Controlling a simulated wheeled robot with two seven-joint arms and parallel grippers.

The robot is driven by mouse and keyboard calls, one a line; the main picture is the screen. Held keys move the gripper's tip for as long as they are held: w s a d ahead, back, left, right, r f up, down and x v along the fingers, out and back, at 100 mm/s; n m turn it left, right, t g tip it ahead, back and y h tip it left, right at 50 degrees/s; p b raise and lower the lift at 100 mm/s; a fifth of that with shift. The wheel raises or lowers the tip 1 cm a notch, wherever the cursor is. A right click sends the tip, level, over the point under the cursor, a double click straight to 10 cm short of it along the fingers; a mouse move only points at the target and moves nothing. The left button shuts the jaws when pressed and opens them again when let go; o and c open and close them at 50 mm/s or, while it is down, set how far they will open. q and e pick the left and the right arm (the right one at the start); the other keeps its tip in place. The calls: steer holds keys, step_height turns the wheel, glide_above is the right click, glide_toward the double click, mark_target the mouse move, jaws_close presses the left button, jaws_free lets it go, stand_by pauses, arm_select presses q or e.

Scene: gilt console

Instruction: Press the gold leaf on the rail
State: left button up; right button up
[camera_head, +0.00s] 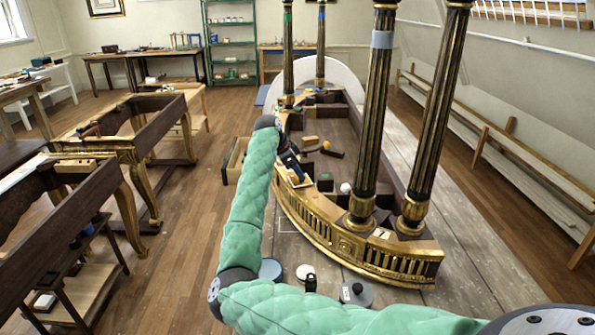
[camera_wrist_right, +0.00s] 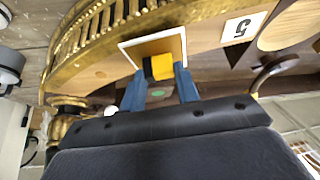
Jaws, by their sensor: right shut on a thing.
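The gold leaf (camera_wrist_right: 152,46) is a tan-gold square with a white border, lying on the wooden top of the rail in the right wrist view. In the head view its pale sheet (camera_head: 303,182) shows at the rail's left side. My right gripper (camera_wrist_right: 159,82) is shut on a small yellow-and-black block (camera_wrist_right: 161,67). The block overlaps the near edge of the leaf; I cannot tell whether it touches it. In the head view my right gripper (camera_head: 293,168) is small and partly hidden. The gilt rail (camera_head: 335,240) curves along the console's front. My left gripper is not in view.
A number card (camera_wrist_right: 238,28) lies on the rail beside the leaf. Tall dark columns (camera_head: 375,110) rise from the console at the right. Several small blocks and a white ball (camera_head: 346,188) lie inside it. Round pots (camera_head: 356,294) stand on the boards in front.

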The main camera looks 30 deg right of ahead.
steer(key=shift+f, duration=0.4)
stand_by(0.7)
steer(key=shift+r, duration=0.1)
step_height(320, 180, up, 7)
steer(key=p, duration=0.4)
stand_by(0.6)
stand_by(0.4)
